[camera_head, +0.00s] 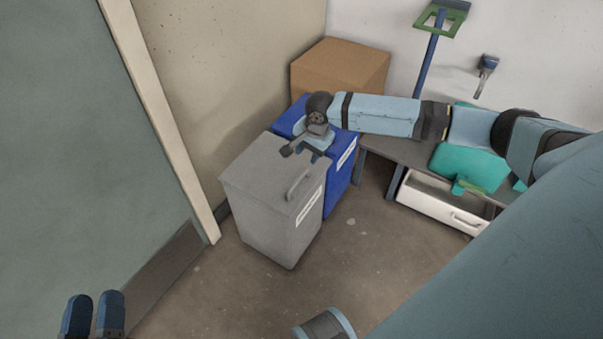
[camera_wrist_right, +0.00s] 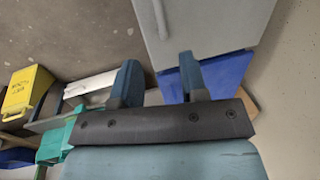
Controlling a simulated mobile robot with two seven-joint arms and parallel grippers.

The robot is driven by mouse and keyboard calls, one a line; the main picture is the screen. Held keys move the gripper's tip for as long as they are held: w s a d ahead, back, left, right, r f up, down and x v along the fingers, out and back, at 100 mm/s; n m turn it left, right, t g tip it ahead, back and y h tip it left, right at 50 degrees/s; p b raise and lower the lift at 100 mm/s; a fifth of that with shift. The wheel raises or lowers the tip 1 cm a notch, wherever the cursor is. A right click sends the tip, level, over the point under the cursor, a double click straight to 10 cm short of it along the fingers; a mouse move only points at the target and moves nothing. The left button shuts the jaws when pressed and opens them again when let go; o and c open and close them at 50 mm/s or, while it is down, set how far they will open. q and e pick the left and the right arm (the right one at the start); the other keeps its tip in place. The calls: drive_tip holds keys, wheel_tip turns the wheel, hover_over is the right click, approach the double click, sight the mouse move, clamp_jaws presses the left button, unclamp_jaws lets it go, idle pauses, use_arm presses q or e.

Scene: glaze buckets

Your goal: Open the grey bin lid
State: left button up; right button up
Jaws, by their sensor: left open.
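The grey bin (camera_head: 281,228) stands on the floor with its grey lid (camera_head: 258,168) closed. A bar handle (camera_head: 298,185) sits on the lid near its right edge. In the right wrist view the lid (camera_wrist_right: 205,22) and its handle (camera_wrist_right: 160,20) show beyond the fingers. My right gripper (camera_head: 308,151) hangs over the border between the grey bin and the blue bin, apart from the handle. Its two fingers (camera_wrist_right: 158,78) are spread with nothing between them. My left gripper (camera_head: 92,315) is low at the bottom left, far from the bin, open and empty.
A blue bin (camera_head: 341,180) stands right behind the grey one, with a cardboard box (camera_head: 340,68) farther back. A bench (camera_head: 400,150) with an open white drawer (camera_head: 435,205) is at the right. A door (camera_head: 80,150) is at the left. The floor in front is clear.

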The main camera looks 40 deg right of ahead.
drive_tip(key=b, duration=0.2)
hover_over(301, 177)
drive_tip(key=s, duration=0.1)
wheel_tip(301, 177, down, 4)
drive_tip(key=f, duration=0.3)
drive_tip(key=f+b, duration=0.1)
drive_tip(key=f, duration=0.1)
drive_tip(key=w+f+b, duration=0.1)
drive_tip(key=f, duration=0.1)
use_arm(q)
drive_tip(key=shift+m+g, duration=0.3)
drive_tip(key=shift+g, duration=0.6)
drive_tip(key=f, duration=0.2)
drive_tip(key=d+f, duration=0.1)
drive_tip(key=f, duration=0.1)
drive_tip(key=shift+w+f, duration=0.1)
drive_tip(key=shift+f, duration=0.1)
use_arm(e)
drive_tip(key=shift+s, duration=0.1)
clamp_jaws()
